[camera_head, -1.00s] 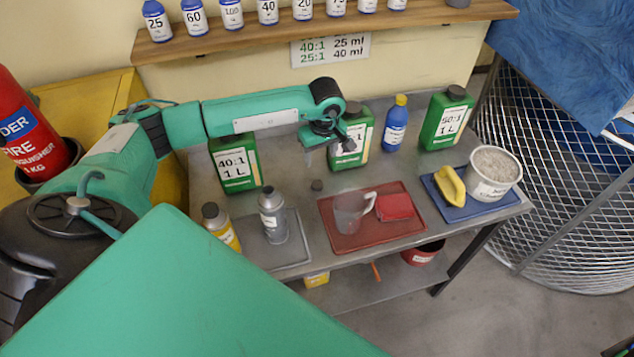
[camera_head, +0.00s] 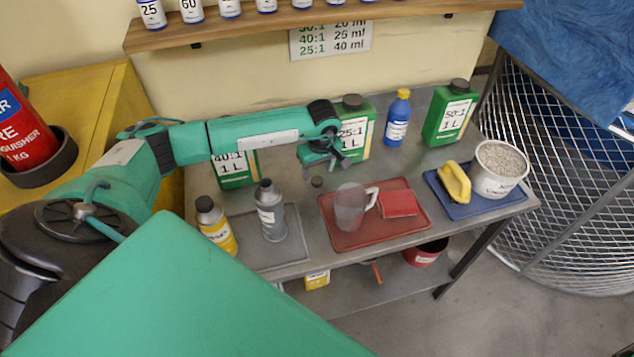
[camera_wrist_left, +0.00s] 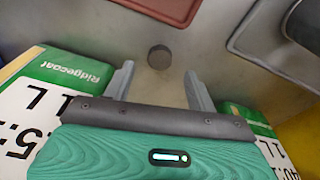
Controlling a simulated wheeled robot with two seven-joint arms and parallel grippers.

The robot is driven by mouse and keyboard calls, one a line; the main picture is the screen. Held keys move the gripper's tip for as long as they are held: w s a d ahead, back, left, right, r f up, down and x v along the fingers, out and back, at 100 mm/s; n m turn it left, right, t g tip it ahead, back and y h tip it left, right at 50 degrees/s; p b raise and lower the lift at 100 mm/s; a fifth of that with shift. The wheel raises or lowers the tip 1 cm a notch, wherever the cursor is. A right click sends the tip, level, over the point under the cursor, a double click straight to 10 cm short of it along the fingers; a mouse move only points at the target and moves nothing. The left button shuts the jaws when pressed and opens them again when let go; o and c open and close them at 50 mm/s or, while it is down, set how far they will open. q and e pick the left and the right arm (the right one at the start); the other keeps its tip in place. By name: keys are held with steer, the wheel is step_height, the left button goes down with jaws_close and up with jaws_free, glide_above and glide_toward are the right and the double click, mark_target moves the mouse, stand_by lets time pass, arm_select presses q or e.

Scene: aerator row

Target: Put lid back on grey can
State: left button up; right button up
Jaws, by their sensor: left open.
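The grey can (camera_head: 271,212) stands upright on the grey tray (camera_head: 290,250), with a narrow dark top. A small dark round lid (camera_head: 316,182) lies on the bench between the green canisters and the red tray. In the left wrist view the lid (camera_wrist_left: 159,57) sits just beyond and between the fingertips, not touched. My left gripper (camera_head: 322,170) is open and empty, low above the bench behind the lid. In the left wrist view its two fingers (camera_wrist_left: 161,78) are spread apart. My right gripper is not in view.
Green canisters stand behind and beside my gripper: 40:1 (camera_head: 234,176) and 25:1 (camera_head: 362,145). A yellow bottle (camera_head: 215,226) stands left of the grey can. The red tray (camera_head: 345,240) holds a clear jug (camera_head: 349,208) and red cloth (camera_head: 398,203). A blue bottle (camera_head: 397,120) stands further back.

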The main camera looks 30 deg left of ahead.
mark_target(317, 180)
arm_select(q)
steer(key=f, duration=0.2)
steer(key=f+b, duration=0.1)
steer(key=f, duration=0.1)
steer(key=shift+w+a, duration=0.15)
steer(key=shift+a, duration=0.05)
steer(key=c, duration=1)
